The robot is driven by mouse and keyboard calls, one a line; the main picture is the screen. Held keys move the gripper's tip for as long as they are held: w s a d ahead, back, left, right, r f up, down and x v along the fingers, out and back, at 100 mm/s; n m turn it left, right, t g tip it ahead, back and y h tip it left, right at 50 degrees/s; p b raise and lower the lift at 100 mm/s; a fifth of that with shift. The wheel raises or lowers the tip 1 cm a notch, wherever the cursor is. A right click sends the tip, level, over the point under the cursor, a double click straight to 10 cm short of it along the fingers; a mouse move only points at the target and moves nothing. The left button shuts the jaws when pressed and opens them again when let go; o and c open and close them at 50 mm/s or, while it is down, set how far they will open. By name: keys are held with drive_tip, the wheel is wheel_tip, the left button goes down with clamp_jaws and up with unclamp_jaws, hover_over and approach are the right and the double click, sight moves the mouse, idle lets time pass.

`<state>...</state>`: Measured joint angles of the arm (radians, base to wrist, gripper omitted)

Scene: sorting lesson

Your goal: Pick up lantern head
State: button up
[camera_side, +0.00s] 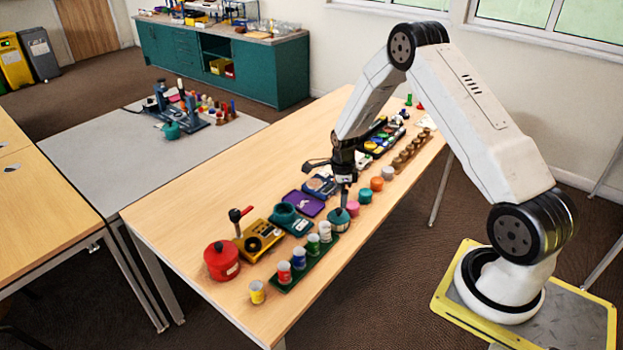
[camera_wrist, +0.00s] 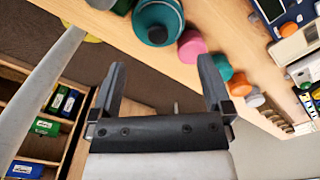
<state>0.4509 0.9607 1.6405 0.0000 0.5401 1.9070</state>
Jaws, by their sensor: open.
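A teal rounded piece with a dark cap, which looks like the lantern head (camera_side: 338,221), stands on the wooden table just below my gripper in the side view. In the wrist view the lantern head (camera_wrist: 140,17) is at the top edge, partly cut off, beyond the fingertips. I cannot tell whether the tips touch the lantern head.
A pink piece (camera_side: 352,208) stands close beside it, with a teal cylinder (camera_side: 366,196) and an orange one (camera_side: 377,183) farther back. A green rack of small cans (camera_side: 293,279), a purple box (camera_side: 304,203) and a red pot (camera_side: 221,261) are nearby.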

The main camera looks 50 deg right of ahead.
sight(339, 210)
drive_tip(key=shift+f, duration=0.9)
drive_tip(key=shift+f, duration=0.1)
drive_tip(key=shift+a+f, duration=0.2)
drive_tip(key=shift+f, duration=2.3)
drive_tip(key=c, duration=1.1)
